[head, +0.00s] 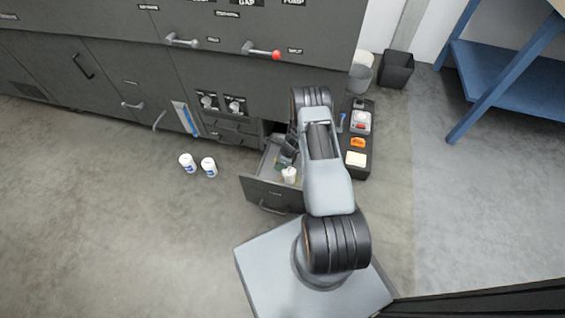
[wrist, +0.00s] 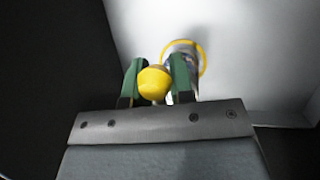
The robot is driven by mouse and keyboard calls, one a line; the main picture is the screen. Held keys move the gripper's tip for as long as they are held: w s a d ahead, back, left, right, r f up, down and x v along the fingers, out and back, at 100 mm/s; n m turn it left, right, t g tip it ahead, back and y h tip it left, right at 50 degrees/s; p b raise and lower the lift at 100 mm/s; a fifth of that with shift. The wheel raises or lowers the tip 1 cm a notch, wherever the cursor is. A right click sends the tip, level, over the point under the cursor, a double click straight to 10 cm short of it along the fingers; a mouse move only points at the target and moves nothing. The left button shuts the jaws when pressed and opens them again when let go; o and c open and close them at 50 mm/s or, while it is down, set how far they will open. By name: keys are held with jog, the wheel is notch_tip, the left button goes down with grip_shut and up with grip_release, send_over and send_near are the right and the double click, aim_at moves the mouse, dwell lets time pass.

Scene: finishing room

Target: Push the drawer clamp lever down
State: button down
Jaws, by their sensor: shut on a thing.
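In the wrist view, my gripper (wrist: 157,76) has its two green fingers on either side of a round yellow knob (wrist: 154,84), which looks like the end of the clamp lever. The fingers are shut on it. The lever's shaft is mostly hidden behind the gripper. Just beyond the right finger is a pale cylinder with a yellow ring (wrist: 204,58). In the head view, my arm reaches over the open drawer (head: 272,195), and the gripper is down inside it, partly hidden by the arm. The lever cannot be made out there.
A white container (head: 289,174) stands in the drawer. A red-knobbed handle (head: 275,55) projects from the cabinet above.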

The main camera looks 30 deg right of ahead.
jog(key=shift+s+f, duration=0.15)
jog(key=c, duration=1)
grip_release()
jog(key=p+v, duration=0.5)
jog(key=v, duration=0.8)
jog(key=shift+d+r, duration=0.1)
jog(key=shift+r, duration=0.3)
